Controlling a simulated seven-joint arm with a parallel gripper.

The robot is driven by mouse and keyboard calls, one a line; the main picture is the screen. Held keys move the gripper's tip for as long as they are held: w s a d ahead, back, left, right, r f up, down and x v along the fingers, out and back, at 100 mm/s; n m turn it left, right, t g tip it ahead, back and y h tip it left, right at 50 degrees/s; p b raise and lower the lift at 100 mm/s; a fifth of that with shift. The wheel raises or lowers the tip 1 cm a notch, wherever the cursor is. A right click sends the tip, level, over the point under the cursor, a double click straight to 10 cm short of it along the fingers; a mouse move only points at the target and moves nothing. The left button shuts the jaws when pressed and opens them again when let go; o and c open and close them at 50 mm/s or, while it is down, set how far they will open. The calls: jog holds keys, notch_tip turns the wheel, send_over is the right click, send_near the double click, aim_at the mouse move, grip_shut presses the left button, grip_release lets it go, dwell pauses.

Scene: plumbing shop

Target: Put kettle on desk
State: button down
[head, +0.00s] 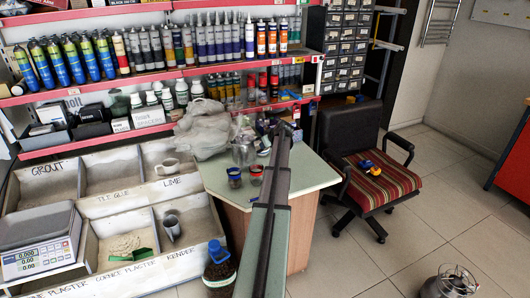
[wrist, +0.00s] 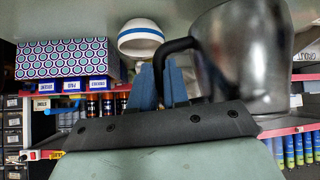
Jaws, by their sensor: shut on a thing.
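The kettle (head: 243,153) is a shiny metal vessel over the pale green top of the desk (head: 312,176) in the head view. In the wrist view the kettle (wrist: 245,65) fills the upper right, with its black handle reaching left to my gripper (wrist: 161,82). The blue fingers are shut on that handle. In the head view my gripper (head: 274,127) is small and partly hidden by my arm, which crosses the desk. I cannot tell whether the kettle's base touches the desk.
A crumpled plastic bag (head: 205,132) lies left of the kettle. A striped bowl (wrist: 140,38) and patterned box (wrist: 66,59) show in the wrist view. An office chair (head: 372,185) stands right of the desk.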

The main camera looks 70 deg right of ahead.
jog(key=shift+f, duration=1.9)
jog(key=c, duration=1.1)
grip_release()
jog(key=shift+f, duration=0.15)
jog(key=shift+r, duration=0.2)
jog(key=v, duration=1.2)
jog(key=shift+f, duration=0.1)
